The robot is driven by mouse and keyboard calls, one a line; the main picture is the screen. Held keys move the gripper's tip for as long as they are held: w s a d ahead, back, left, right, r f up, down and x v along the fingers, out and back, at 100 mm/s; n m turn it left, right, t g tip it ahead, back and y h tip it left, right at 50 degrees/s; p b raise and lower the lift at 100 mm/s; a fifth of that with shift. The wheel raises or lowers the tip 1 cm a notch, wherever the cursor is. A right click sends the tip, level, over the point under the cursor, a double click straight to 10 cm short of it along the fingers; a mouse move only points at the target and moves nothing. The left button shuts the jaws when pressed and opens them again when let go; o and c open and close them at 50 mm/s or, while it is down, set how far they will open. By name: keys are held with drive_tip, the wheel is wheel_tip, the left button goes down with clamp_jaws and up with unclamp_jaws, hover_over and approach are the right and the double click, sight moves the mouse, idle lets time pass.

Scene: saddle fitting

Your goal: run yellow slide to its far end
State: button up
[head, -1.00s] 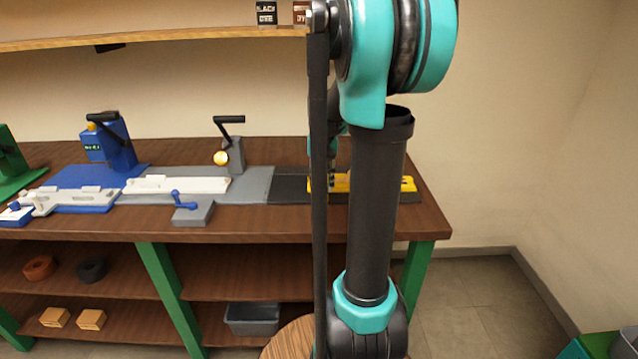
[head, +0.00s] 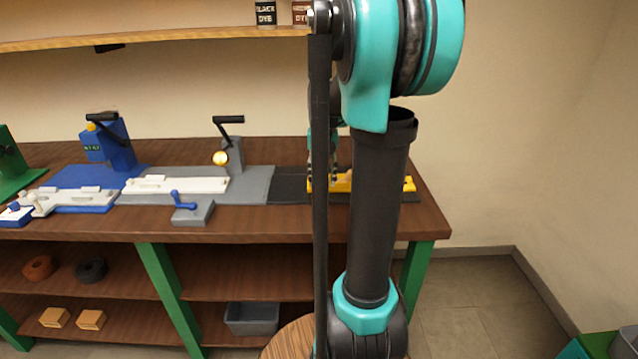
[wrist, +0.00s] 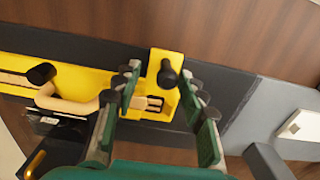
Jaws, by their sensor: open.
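The yellow slide fixture (wrist: 85,85) runs along a dark base plate (wrist: 215,83) in the wrist view. At its right end stands a yellow block with a dark round knob (wrist: 168,75). My gripper (wrist: 165,108) is open, with one finger on each side of the knob end; whether either finger touches it I cannot tell. A second dark knob (wrist: 40,74) and a tan curved piece (wrist: 68,102) sit farther left on the fixture. In the head view the yellow fixture (head: 409,184) is at the bench's right end, partly hidden by my arm.
A grey station (head: 255,185) with a white bar and black lever stands left of the yellow one. A blue station (head: 120,150) is farther left. A small grey block with a blue handle (head: 190,212) sits at the bench front. A shelf (head: 160,35) runs above.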

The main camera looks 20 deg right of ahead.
drive_tip(key=shift+r, duration=2.05)
